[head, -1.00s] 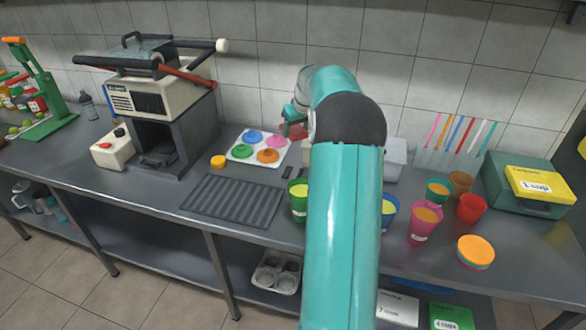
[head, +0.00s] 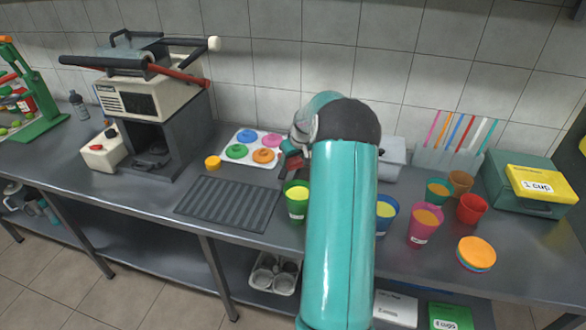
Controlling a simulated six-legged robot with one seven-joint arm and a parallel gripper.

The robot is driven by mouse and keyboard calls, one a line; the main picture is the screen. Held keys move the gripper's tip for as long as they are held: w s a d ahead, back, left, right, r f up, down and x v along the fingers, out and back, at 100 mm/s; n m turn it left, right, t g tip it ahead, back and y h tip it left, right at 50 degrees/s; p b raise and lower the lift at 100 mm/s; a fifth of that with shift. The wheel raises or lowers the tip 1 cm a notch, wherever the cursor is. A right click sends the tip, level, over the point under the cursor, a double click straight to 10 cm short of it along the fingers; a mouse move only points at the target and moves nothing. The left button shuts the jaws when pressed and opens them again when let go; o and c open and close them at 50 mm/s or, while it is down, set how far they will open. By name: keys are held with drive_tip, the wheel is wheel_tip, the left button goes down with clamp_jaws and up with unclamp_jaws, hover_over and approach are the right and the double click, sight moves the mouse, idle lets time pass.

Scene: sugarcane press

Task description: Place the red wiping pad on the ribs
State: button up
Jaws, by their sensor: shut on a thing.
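The dark ribbed mat (head: 228,203) lies flat on the counter in front of the press, and its ribs are bare. My gripper (head: 286,161) is partly hidden behind my teal arm, above the counter between the lid tray and the green cup. A red patch shows at its fingers, which fits the red wiping pad (head: 290,167) held in the shut jaws. The pad's shape is mostly hidden. The gripper is to the right of and behind the ribbed mat.
A white tray (head: 231,157) with coloured lids stands behind the mat, with a small yellow item (head: 213,163) next to it. The press (head: 155,105) is at the left. A green cup (head: 297,203) of yellow juice stands right of the mat. Several more cups stand farther right.

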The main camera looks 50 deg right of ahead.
drive_tip(key=shift+w+f, duration=0.1)
drive_tip(key=shift+f, duration=2.25)
drive_tip(key=o, duration=0.9)
drive_tip(key=shift+f, duration=0.15)
drive_tip(key=shift+o, duration=0.2)
